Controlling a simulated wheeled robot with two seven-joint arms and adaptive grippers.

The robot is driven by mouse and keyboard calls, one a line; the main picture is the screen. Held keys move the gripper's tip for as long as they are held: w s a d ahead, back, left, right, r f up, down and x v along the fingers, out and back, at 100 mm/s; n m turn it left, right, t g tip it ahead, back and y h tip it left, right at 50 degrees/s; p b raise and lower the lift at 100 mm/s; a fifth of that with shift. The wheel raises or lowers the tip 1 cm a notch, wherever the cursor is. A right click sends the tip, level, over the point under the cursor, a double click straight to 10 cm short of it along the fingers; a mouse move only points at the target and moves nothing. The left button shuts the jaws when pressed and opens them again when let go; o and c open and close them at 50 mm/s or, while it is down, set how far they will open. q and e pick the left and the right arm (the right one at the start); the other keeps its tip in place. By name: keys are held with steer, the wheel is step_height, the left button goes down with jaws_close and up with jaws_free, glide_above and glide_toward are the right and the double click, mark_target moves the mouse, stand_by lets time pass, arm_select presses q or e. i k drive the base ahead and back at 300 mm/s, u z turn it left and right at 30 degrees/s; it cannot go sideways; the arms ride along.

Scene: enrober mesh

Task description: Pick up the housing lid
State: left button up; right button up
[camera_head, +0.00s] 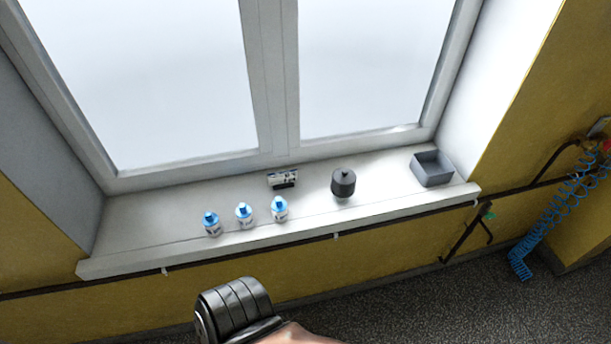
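A dark grey round housing (344,186) stands upright on the white window sill, right of the middle. Its top is a domed cap with a small knob, which may be the housing lid (343,174). I cannot tell whether cap and body are separate parts. Neither of my grippers shows in the head view. A dark ribbed rounded part at the bottom edge looks like one of my arm links, well below the sill and apart from the housing.
Three small white bottles with blue caps (244,214) stand left on the sill (150,222). A small black-and-white box (282,178) lies near the window frame. An open grey bin (432,169) stands at the right end. A dark pipe and a coiled blue hose (545,228) are at the wall.

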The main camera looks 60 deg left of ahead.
mark_target(344, 179)
steer(key=u, duration=0.45)
steer(key=i, duration=0.85)
steer(key=u, duration=1.95)
